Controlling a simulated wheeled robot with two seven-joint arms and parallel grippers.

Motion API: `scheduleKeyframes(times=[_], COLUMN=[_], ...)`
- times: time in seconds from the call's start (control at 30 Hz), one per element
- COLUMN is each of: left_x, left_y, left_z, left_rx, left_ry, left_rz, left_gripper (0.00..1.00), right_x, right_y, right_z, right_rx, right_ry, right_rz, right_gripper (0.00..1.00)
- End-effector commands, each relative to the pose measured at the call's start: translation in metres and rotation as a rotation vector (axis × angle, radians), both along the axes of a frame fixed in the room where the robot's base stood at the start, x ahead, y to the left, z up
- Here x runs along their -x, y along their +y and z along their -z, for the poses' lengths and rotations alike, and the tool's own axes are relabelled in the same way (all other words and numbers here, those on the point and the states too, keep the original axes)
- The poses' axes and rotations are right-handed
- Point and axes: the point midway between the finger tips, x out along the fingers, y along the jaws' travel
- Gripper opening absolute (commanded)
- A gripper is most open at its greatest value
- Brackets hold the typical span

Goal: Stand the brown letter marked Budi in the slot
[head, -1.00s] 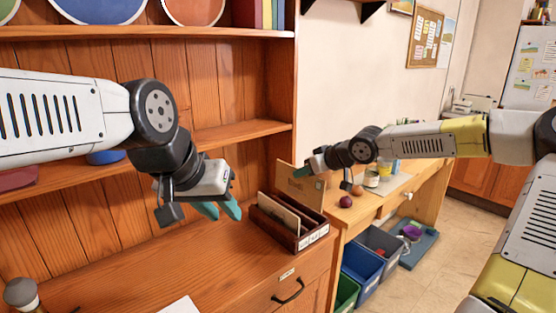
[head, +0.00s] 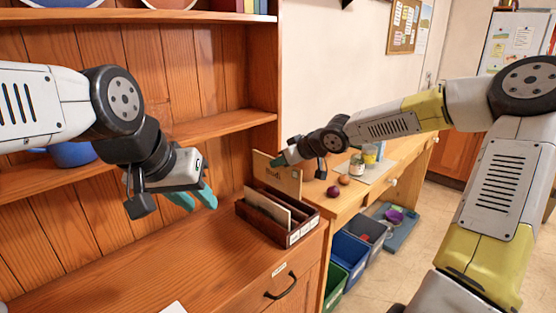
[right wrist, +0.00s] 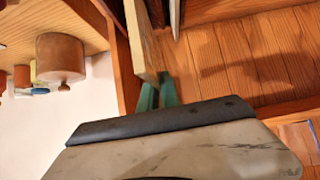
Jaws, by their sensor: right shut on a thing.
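The brown letter marked Budi (head: 286,181) stands roughly upright in the head view, its marked face toward me. My right gripper (head: 284,160) is shut on its upper edge. The right wrist view shows the letter (right wrist: 141,42) nearly edge-on between the teal fingers (right wrist: 158,95). The dark wooden letter rack (head: 291,238) stands on the counter, with a pale letter (head: 268,206) leaning in it. The Budi letter is at the rack's far side, its lower edge partly hidden; I cannot tell whether it is inside a slot. My left gripper (head: 194,198) is open and empty, left of the rack.
A green bin, a blue bin (head: 349,250) and a grey bin stand below.

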Motion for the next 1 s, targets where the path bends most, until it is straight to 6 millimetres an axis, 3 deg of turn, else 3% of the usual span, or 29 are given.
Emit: scheduleKeyframes(times=[1.0], left_x=[0.0], left_y=[0.0], left_z=[0.0], left_rx=[0.0], left_ry=[0.0], left_rz=[0.0], left_gripper=[0.31], right_x=[0.001], right_y=[0.0], right_z=[0.081], right_rx=[-0.002], right_ry=[0.002], right_rz=[-0.002], right_gripper=[0.0])
